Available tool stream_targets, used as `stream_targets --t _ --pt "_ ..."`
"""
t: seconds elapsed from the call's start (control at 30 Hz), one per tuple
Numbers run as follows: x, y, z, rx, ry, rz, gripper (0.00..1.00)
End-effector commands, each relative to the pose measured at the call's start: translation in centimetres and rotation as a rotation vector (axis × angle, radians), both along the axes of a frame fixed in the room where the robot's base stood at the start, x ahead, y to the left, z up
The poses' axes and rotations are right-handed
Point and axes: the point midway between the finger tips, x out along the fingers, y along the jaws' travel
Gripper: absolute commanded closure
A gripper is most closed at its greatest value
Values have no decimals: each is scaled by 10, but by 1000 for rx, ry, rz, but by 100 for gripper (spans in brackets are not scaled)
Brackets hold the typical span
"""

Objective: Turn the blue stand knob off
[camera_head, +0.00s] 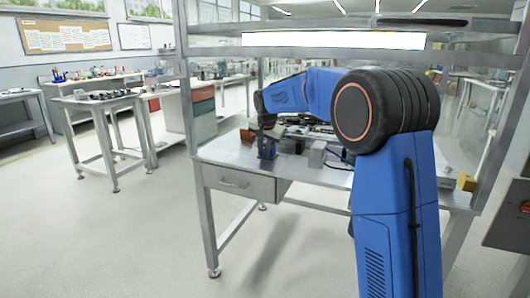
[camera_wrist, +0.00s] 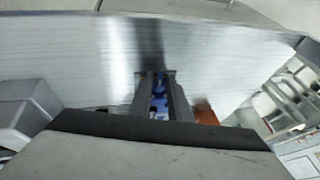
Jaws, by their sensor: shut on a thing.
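The blue stand (camera_head: 267,150) is upright near the left front corner of the metal workbench (camera_head: 225,157). My gripper (camera_head: 268,135) comes down on it from above, at the end of my blue arm. In the wrist view my gripper's two dark fingers (camera_wrist: 160,82) are shut on the blue stand knob, with blue parts (camera_wrist: 159,92) of the stand showing between them. The knob is mostly hidden by the fingers, so its turn position cannot be told.
An orange-brown block (camera_wrist: 206,114) is close beside the stand. A grey box (camera_head: 317,154) and several dark parts lie to the right on the bench. A shelf (camera_head: 340,52) runs above. The floor (camera_head: 130,240) to the left is clear.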

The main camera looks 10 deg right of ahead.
Motion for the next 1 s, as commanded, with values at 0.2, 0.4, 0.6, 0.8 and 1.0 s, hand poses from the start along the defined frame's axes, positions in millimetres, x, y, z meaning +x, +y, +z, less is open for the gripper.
stream_targets --t 0.2,0.4,0.6,0.8,1.0 --pt "5 7 1 -167 119 3 100" --pt "8 10 1 -320 231 2 100" --pt "10 14 -1 -475 343 2 100" --pt "12 17 -3 -616 447 1 100" --pt "13 19 -5 -732 531 0 100"
